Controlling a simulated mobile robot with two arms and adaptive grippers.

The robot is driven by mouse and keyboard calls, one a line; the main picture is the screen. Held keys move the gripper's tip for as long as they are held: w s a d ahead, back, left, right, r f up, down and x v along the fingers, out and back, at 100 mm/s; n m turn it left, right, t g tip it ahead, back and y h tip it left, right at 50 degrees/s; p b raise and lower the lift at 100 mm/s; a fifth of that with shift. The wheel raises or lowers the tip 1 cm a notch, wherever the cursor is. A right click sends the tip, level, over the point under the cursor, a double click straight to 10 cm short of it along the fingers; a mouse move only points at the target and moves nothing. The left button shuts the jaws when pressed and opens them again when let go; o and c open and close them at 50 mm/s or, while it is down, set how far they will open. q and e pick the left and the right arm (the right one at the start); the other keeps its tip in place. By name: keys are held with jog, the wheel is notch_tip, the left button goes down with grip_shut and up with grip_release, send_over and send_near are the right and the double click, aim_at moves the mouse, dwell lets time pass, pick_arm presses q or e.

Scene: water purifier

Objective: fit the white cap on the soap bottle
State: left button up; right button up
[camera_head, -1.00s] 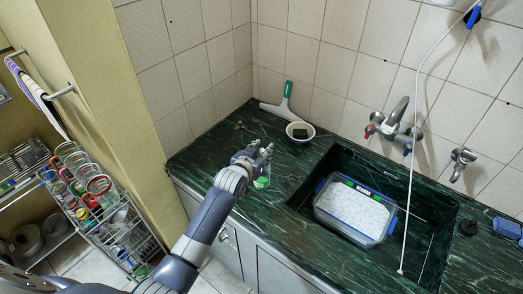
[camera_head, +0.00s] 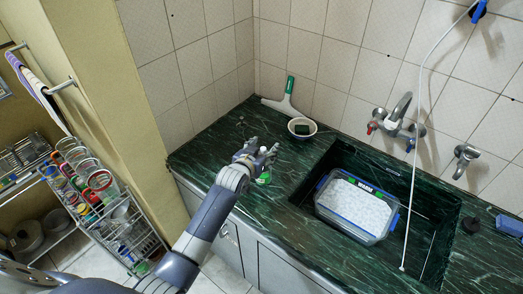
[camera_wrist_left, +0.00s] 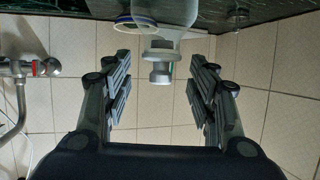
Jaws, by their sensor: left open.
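The soap bottle (camera_head: 264,178) stands upright on the dark green counter, its green lower part showing under my left gripper (camera_head: 262,154) in the head view. In the left wrist view, which looks upside down, the clear bottle body (camera_wrist_left: 172,42) enters from the top edge. Its pale, narrow top (camera_wrist_left: 159,73) lies between the two spread fingers of my left gripper (camera_wrist_left: 160,95), with a gap on each side. I cannot tell whether that pale top is the white cap or the bare neck. My right gripper is not in view.
To the right, the sink holds a blue-rimmed tub (camera_head: 356,207), with a faucet (camera_head: 397,122) above. A wire rack (camera_head: 115,215) stands at the left.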

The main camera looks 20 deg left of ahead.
pick_arm(q)
jog(key=v, duration=1.2)
dwell(0.3)
